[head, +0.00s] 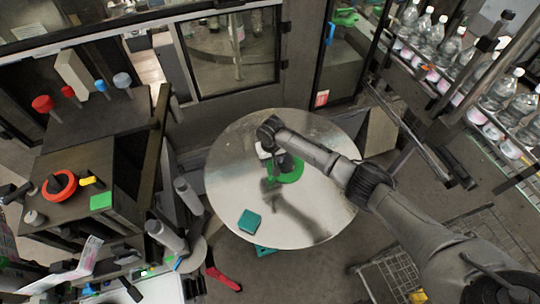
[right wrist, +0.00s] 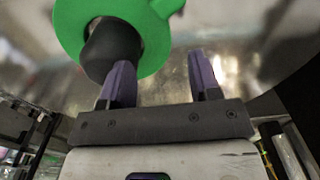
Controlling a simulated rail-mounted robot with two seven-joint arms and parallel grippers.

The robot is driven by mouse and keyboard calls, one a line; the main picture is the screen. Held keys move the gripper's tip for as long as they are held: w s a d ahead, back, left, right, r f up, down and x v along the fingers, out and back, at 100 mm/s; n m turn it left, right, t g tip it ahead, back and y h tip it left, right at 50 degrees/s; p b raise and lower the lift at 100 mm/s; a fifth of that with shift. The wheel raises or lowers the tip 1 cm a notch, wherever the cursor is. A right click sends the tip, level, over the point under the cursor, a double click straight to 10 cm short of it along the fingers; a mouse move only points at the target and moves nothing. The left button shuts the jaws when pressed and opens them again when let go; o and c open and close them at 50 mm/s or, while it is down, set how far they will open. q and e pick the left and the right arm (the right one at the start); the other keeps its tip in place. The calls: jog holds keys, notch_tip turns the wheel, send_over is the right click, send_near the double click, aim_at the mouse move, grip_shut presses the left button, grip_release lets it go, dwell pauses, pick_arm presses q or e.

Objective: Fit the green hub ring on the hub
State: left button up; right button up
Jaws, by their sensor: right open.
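The green hub ring (head: 291,171) is at the round metal table, right of its middle in the head view, partly hidden by my right arm. In the right wrist view the ring (right wrist: 152,45) is large at the top, with a small tab at its upper right. A dark rounded post (right wrist: 110,48) shows at its opening; I cannot tell whether it passes through the ring or stands in front. My right gripper (head: 271,171) is beside the ring; its purple fingers (right wrist: 160,72) are apart with nothing between them. My left gripper is not in view.
The round metal table (head: 235,205) carries a teal block (head: 249,222) near its front edge. A bench at the left holds a red ring (head: 60,186) and a green block (head: 101,201). Bottles (head: 450,47) line a rack at the right. The table's left part is clear.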

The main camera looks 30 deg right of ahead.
notch_tip(320, 180, up, 14)
jog(key=b, duration=0.2)
jog(key=shift+b, duration=0.4)
jog(key=shift+f, duration=0.1)
